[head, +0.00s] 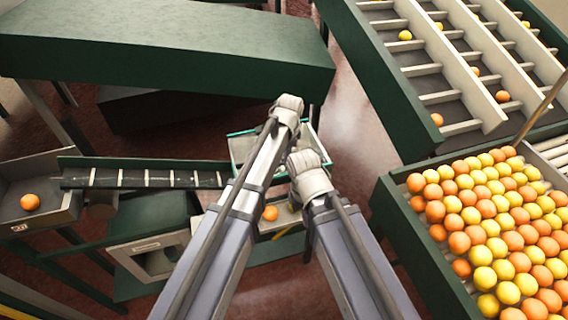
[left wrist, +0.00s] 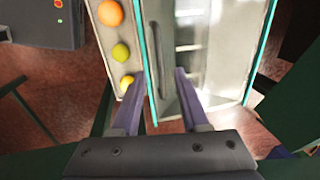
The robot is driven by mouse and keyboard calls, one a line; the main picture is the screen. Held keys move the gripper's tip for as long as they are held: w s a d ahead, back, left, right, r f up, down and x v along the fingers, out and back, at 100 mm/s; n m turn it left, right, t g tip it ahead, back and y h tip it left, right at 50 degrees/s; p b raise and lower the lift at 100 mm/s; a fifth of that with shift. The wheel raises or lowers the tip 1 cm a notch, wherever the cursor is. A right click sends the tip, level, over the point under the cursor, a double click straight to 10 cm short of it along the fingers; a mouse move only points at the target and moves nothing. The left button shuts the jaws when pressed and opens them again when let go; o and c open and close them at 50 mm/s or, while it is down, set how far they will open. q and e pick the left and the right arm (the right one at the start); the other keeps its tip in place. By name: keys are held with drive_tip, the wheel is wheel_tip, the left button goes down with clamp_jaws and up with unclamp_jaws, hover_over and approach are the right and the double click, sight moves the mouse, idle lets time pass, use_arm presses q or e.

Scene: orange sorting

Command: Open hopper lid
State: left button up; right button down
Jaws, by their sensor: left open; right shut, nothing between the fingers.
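The hopper lid (left wrist: 215,50) is a clear, teal-edged panel in the left wrist view, with a dark bar handle (left wrist: 156,60) along its left side. In the head view the teal-edged hopper (head: 240,147) is partly hidden behind my arms. My left gripper (head: 288,107) is over the hopper; in the left wrist view its open fingers (left wrist: 160,80) lie on either side of the handle's lower end, with no clear grip on it. Whether they touch it I cannot tell. My right gripper (head: 308,168) is below it in the head view, shut and empty; its fingertips are hidden.
Several fruits lie in a tray beside the lid, including an orange (left wrist: 110,13) and a yellow one (left wrist: 121,52). A conveyor (head: 145,178) runs in from the left. A full fruit crate (head: 415,235) stands at right, with a slatted sorting rack (head: 440,70) behind it.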

use_arm(q)
drive_tip(key=f+b, duration=0.2)
drive_tip(key=w+f+b, duration=0.1)
drive_tip(key=f, duration=0.1)
drive_tip(key=shift+a+f+b, duration=0.15)
drive_tip(key=shift+f+b, duration=0.2)
drive_tip(key=shift+r, duration=0.1)
clamp_jaws()
idle(1.1)
